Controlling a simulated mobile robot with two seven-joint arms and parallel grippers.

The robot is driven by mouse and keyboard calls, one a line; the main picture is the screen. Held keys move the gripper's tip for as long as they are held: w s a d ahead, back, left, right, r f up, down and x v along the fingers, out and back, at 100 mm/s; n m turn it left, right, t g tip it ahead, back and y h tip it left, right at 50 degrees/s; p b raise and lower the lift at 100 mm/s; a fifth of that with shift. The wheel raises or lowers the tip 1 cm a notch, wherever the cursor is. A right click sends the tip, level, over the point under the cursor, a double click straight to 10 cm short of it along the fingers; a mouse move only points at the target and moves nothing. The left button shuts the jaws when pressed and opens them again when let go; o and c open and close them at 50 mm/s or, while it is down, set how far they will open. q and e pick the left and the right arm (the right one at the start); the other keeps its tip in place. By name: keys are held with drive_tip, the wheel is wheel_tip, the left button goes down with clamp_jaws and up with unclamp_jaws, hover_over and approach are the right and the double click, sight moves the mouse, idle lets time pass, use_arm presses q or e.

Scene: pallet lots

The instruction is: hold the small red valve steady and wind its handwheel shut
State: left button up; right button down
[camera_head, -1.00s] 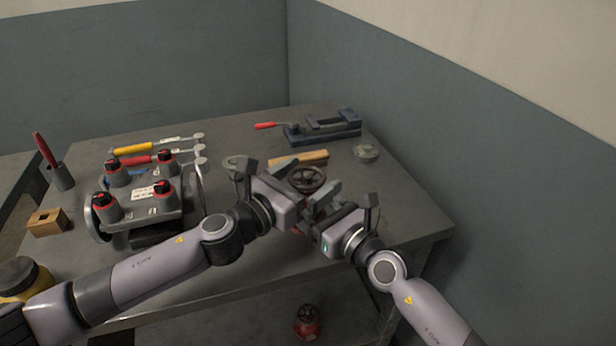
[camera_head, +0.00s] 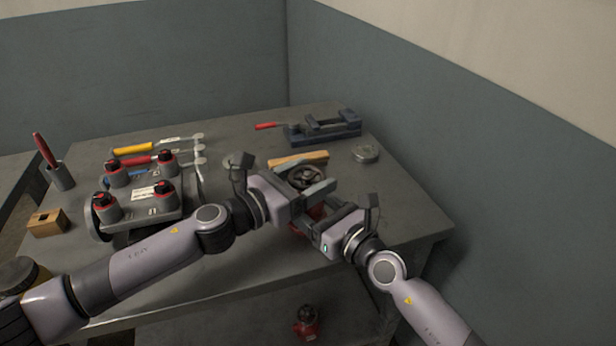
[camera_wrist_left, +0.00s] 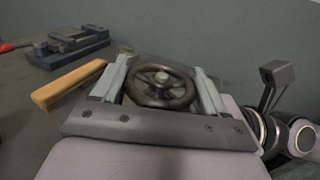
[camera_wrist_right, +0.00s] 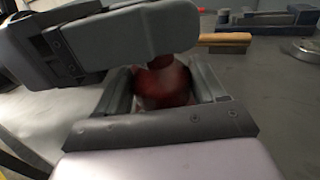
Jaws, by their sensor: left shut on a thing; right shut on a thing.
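The small red valve stands on the table near its front right, with its red body (camera_wrist_right: 165,85) largely hidden by my grippers in the head view. Its dark spoked handwheel (camera_head: 306,177) faces up; it also shows in the left wrist view (camera_wrist_left: 160,84). My left gripper (camera_head: 308,192) is shut on the handwheel, one finger on each side of the rim. My right gripper (camera_head: 312,215) is shut on the red body below the wheel; in the right wrist view the body sits between its fingers, partly covered by my left gripper.
A wooden-handled block (camera_head: 298,160) lies just behind the valve. A blue vise (camera_head: 322,130) stands at the back, a round metal lid (camera_head: 365,154) to the right. A manifold with red-ringed knobs (camera_head: 140,200) fills the left. Another red valve (camera_head: 306,322) is below the table.

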sight(308, 175)
use_arm(q)
drive_tip(key=shift+m+g+h, duration=1.3)
drive_tip(key=shift+m+g, duration=0.1)
drive_tip(key=shift+g, duration=0.7)
drive_tip(key=shift+s+f, duration=0.1)
drive_tip(key=o, duration=1.1)
drive_tip(key=shift+c, duration=0.2)
wheel_tip(308, 175, up, 10)
drive_tip(key=shift+r, duration=0.1)
